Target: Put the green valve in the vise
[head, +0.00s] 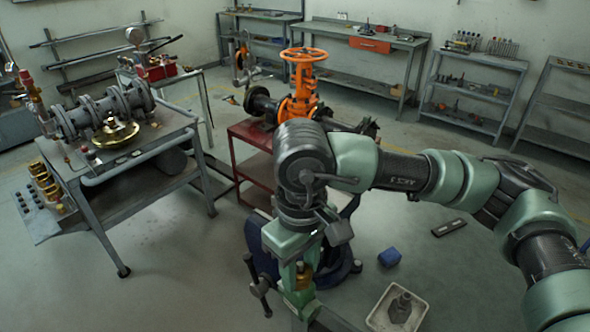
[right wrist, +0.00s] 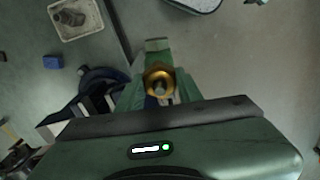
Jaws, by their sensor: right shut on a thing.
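The green valve (head: 300,276), with a brass part in its middle, hangs under my right wrist in the head view. The valve also shows in the right wrist view (right wrist: 159,84), its brass part facing the camera. My right gripper (head: 302,243) points down and is shut on the valve; its fingertips are mostly hidden. The dark blue vise (head: 262,243) stands behind and around the valve, partly covered by my arm. In the right wrist view the vise (right wrist: 100,78) is left of the valve. I cannot tell whether the valve touches the jaws. My left gripper is out of view.
An orange gate valve (head: 301,85) stands on a red cart (head: 246,133) behind. A steel table with pipework (head: 150,149) is at left. A blue block (head: 389,257) and a white tray (head: 378,315) with a grey part lie at right. Open floor lies between.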

